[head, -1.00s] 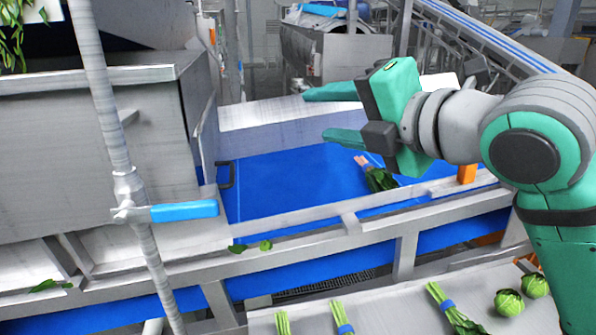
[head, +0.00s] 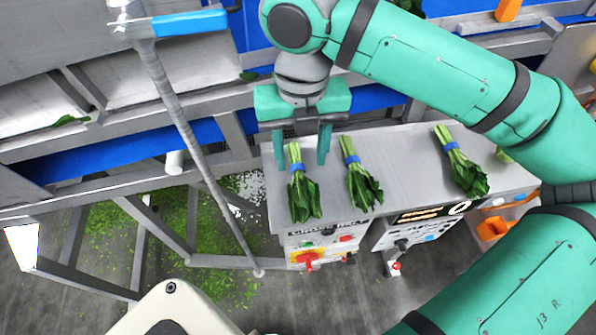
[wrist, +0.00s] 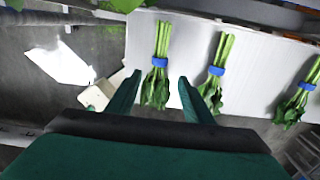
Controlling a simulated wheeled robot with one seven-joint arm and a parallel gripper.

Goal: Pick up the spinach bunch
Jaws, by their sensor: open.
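Three spinach bunches with green stems and blue bands lie on a grey shelf (head: 408,150): the left bunch (head: 302,200), the middle bunch (head: 361,187) and the right bunch (head: 464,172). In the wrist view they show as the left bunch (wrist: 156,88), the middle bunch (wrist: 212,88) and the right bunch (wrist: 292,105). My gripper (head: 302,160) is open and empty, pointing down at the left bunch. In the wrist view the left bunch lies between the fingertips of my gripper (wrist: 160,80). I cannot tell how high the fingers are above the shelf.
A control panel with a red knob (head: 306,258) is under the shelf's front edge. A slanted metal pole (head: 205,165) stands left of the shelf. A metal frame and blue belt (head: 110,158) run behind. Bare shelf lies between the middle and right bunches.

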